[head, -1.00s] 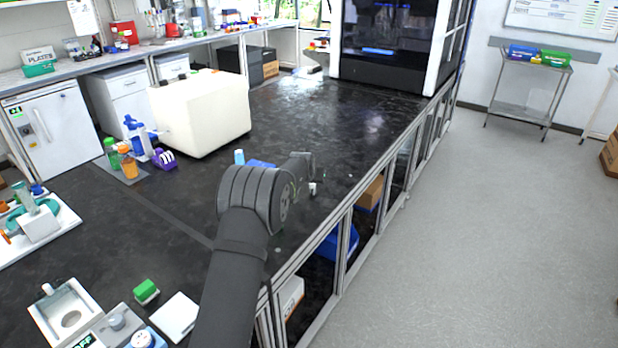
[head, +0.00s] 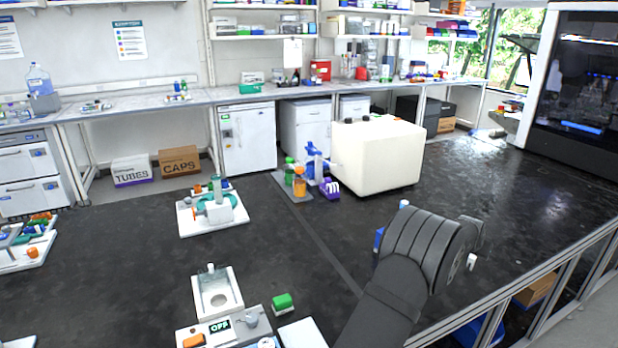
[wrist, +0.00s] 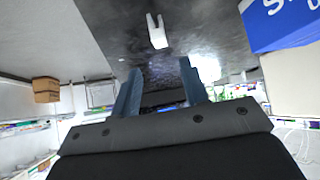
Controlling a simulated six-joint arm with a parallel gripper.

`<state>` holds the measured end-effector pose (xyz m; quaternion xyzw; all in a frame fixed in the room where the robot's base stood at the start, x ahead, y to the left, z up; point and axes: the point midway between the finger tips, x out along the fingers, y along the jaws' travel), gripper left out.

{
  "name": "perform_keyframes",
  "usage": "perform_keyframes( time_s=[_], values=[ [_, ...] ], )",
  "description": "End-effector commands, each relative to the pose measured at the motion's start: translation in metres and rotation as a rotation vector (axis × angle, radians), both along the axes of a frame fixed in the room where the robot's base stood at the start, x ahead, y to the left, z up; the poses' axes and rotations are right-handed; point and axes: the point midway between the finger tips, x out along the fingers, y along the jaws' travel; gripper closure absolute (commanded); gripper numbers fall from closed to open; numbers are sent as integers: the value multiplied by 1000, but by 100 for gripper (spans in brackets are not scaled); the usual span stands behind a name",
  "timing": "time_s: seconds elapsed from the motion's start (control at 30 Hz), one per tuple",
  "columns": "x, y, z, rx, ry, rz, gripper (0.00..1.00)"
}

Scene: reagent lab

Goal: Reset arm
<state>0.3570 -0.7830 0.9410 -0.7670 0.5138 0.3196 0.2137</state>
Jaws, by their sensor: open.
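My arm reaches over the black bench (head: 130,260) from the bottom of the head view, bent at a dark grey joint. My gripper (wrist: 161,66) shows in the wrist view with its two blue-grey fingers apart and nothing between them. In the head view the fingers are hidden behind the arm. A small white forked piece (wrist: 157,32) lies beyond the fingertips in the wrist view, apart from them. A blue box with white lettering (wrist: 285,25) is at the upper right of that view.
A large cream box (head: 378,158) stands on the bench behind the arm. Bottles (head: 299,182) and a blue pipette stand (head: 316,165) are left of it. A green block (head: 282,303) and a device with an OFF display (head: 219,327) are at the front.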

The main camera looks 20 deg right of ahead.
Motion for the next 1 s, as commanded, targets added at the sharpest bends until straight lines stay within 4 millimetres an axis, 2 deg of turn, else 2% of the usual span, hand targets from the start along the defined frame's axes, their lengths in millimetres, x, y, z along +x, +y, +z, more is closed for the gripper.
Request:
perform_keyframes(
  time_s=[0.27, 1.0],
  values=[
    [2, -6, -6, 0, 0, 0, 59],
    [25, -62, -68, 0, 0, 0, 59]
  ],
)
